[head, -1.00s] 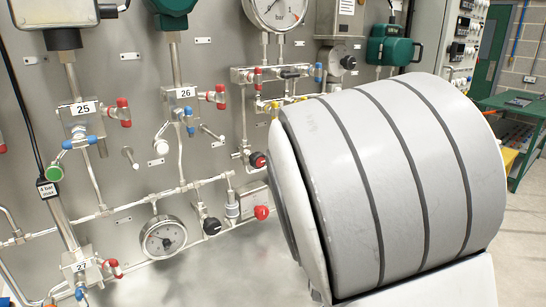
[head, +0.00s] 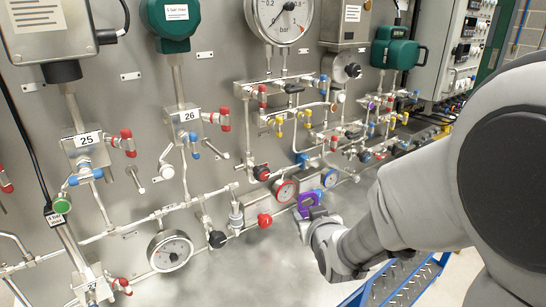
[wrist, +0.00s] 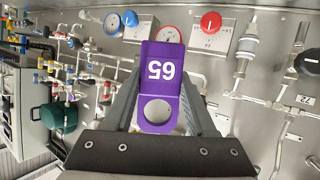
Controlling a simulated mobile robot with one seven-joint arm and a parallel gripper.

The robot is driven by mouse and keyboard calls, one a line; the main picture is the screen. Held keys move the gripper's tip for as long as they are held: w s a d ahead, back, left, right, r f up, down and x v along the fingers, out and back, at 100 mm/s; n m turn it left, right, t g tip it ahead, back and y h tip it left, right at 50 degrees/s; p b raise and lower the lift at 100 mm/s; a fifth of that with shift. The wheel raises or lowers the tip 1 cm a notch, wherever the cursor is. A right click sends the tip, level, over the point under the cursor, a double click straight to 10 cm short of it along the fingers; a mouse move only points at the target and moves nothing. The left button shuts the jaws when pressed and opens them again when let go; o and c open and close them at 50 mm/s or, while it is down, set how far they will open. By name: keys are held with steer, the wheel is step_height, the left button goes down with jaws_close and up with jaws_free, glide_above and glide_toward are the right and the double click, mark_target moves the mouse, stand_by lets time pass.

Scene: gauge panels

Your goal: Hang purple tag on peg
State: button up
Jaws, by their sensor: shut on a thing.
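The purple tag (head: 309,201) is a flat plate held at the front of my gripper (head: 318,226), in front of the panel's lower middle. In the wrist view the tag (wrist: 163,62) shows an upside-down white "65" and a round hole at its near end. My gripper (wrist: 161,100) is shut on it, with one dark finger on each side. Short metal pegs stick out of the panel at the left: one below label 25 and 26 (head: 136,179), another right of label 26 (head: 215,149). Both look bare. I cannot tell which peg is meant.
The steel panel carries pipes, red, blue and yellow valve handles, a large gauge (head: 283,18) and a low gauge (head: 170,250). Small red (head: 285,190) and blue gauges sit close behind the tag. A blue-framed step (head: 405,281) stands below my arm at the right.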

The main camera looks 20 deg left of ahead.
steer(key=s+a+r+n+g+y+p, duration=0.35)
steer(key=s+a+r+n+y, duration=0.2)
steer(key=a+r, duration=0.6)
steer(key=a+r+b+x, duration=0.1)
steer(key=x, duration=1)
steer(key=shift+s+a, duration=0.15)
steer(key=shift+s, duration=0.05)
stand_by(0.3)
steer(key=shift+r+n, duration=0.15)
steer(key=shift+n, duration=0.1)
stand_by(0.5)
steer(key=o, duration=1.4)
steer(key=shift+b, duration=0.3)
